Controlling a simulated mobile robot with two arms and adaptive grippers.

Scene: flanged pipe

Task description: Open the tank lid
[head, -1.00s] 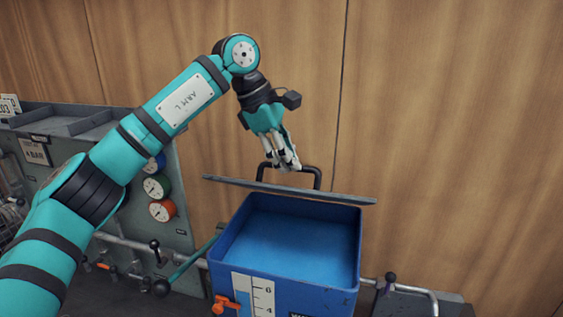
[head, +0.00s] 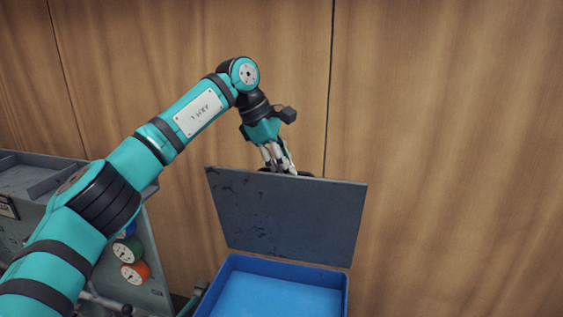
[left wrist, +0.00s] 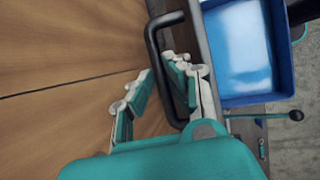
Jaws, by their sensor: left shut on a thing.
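The tank (head: 344,288) is a blue open-topped box at the bottom of the head view, cut off by the frame edge. Its grey lid (head: 285,215) is raised above the tank's back side, its flat, speckled underside facing me. My left gripper (head: 280,166) is at the lid's top edge, shut on the dark lid handle, which is mostly hidden behind the lid there. In the left wrist view the handle (left wrist: 151,45) is a bent bar by the fingers (left wrist: 160,75), with the lid edge-on (left wrist: 198,45) beside the blue tank (left wrist: 286,45). My right gripper is out of view.
A wooden panel wall (head: 450,150) stands behind the lid. A grey console (head: 45,230) with round gauges (head: 135,272) is at the left, partly behind my left arm. The space right of the lid looks clear.

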